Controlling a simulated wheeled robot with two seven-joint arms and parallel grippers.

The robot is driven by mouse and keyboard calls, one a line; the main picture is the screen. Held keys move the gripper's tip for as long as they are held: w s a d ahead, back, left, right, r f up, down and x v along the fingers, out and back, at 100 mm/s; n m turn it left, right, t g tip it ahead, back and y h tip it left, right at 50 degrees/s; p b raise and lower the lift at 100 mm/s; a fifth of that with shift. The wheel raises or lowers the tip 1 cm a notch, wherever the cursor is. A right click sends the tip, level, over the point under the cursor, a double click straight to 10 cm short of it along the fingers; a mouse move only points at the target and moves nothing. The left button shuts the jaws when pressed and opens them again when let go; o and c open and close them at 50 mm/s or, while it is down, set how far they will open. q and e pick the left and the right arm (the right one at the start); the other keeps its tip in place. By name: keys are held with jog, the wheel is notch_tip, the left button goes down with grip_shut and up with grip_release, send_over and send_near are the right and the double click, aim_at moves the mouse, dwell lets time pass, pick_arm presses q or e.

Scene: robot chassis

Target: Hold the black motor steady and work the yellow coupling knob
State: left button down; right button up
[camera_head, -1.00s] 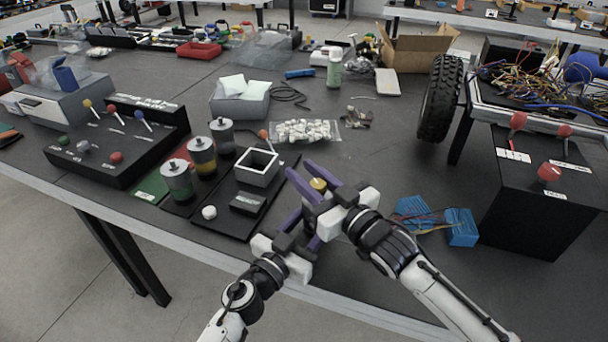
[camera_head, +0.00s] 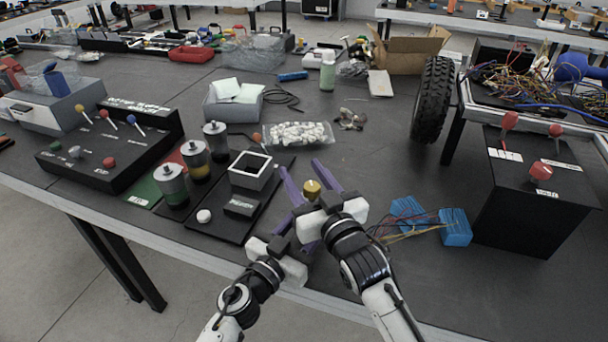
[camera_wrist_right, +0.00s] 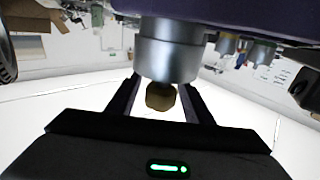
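In the right wrist view the knob (camera_wrist_right: 160,97) looks brownish and sits at the end of a silver cylinder (camera_wrist_right: 168,50). The right fingers (camera_wrist_right: 160,84) stand on both sides of it with gaps, so this gripper is open around the knob. My left gripper (camera_head: 294,230) is just below the right one, its fingers partly covered. A large purple part is close above the cylinder in the wrist view. The motor's black part is hidden, and I cannot see the left gripper's hold.
Three upright canisters (camera_head: 171,186), a square grey box (camera_head: 251,170) and a white cap (camera_head: 204,216) stand to the left. Blue connectors with wires (camera_head: 455,227) lie to the right, before a black control box (camera_head: 525,200). A bag of white pieces (camera_head: 298,134) lies behind.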

jog(key=shift+f, duration=0.1)
jog(key=v, duration=1.2)
pick_arm(q)
jog(key=c, duration=0.9)
grip_release()
jog(key=shift+p+v, duration=0.5)
jog(key=shift+v, duration=0.8)
jog(key=shift+p+v, duration=0.8)
jog(key=shift+v, duration=2.9)
pick_arm(e)
jog(key=shift+r, duration=1.4)
